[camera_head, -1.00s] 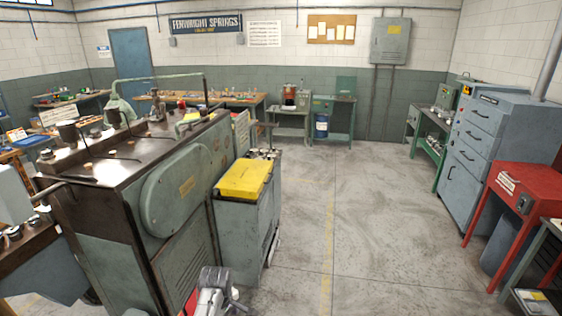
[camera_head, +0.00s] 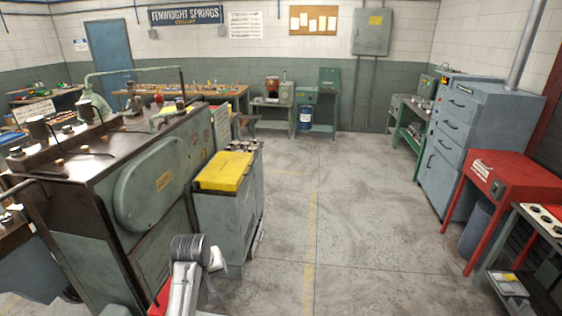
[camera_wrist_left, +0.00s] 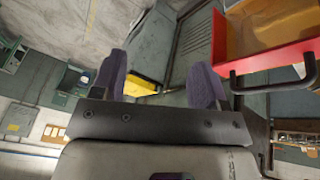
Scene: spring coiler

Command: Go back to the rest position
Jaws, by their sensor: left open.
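My left gripper (camera_wrist_left: 160,78) shows in the left wrist view with its two dark purple fingers spread apart and nothing between them. The wrist view is tilted, with the floor at the top. A red-rimmed open bin (camera_wrist_left: 262,62) with a yellow-orange inside is close to the right finger. A grey arm link of mine (camera_head: 186,270) rises at the bottom of the head view, beside the spring coiler (camera_head: 150,190). No gripper fingers can be made out in the head view. My right gripper is not in view.
A grey cabinet with a yellow top (camera_head: 223,172) stands right of the coiler. A red bench (camera_head: 510,180) and a blue-grey drawer cabinet (camera_head: 470,140) line the right side. The floor aisle (camera_head: 350,220) between them is clear. A dark bar handle (camera_wrist_left: 270,86) is near the bin.

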